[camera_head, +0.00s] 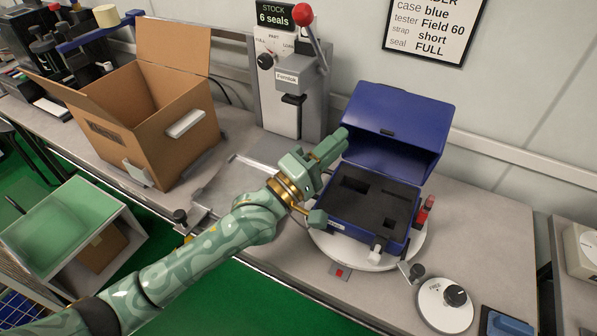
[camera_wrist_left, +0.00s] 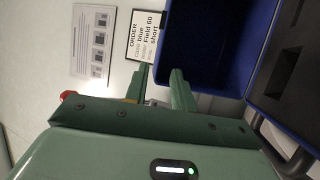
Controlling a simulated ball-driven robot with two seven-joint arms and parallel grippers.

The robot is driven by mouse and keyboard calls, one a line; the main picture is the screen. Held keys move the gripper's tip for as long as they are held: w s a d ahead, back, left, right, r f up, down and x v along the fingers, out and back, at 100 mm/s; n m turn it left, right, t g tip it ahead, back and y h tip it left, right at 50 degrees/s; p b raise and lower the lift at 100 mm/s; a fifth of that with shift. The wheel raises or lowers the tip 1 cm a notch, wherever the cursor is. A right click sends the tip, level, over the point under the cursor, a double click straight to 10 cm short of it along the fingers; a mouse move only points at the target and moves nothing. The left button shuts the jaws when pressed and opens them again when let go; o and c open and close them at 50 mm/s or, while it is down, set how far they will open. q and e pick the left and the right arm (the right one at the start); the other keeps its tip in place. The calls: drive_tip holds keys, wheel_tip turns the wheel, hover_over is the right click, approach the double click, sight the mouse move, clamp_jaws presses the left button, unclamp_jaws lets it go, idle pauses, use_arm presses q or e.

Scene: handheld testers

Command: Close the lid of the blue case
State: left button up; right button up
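The blue case (camera_head: 342,209) sits on a round white turntable (camera_head: 415,243) on the bench. Its lid (camera_head: 395,115) stands open, tilted up at the back. The base holds black foam (camera_head: 375,200) with cutouts that look empty. My left gripper (camera_head: 328,178) is open and empty at the left side of the case, one finger near the lid's left edge, the other by the base's front left corner. I cannot tell if either touches. In the left wrist view the open fingers (camera_wrist_left: 160,72) show beside the lid (camera_wrist_left: 205,45). My right gripper is not in view.
A grey press (camera_head: 290,80) with a red-knobbed lever stands behind my left gripper. An open cardboard box (camera_head: 150,115) is on the left. A dial unit (camera_head: 446,305) and a red item (camera_head: 424,212) are near the case.

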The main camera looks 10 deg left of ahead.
use_arm(q)
drive_tip(key=p+v, duration=0.1)
drive_tip(key=v, duration=1.1)
drive_tip(key=shift+s, duration=0.1)
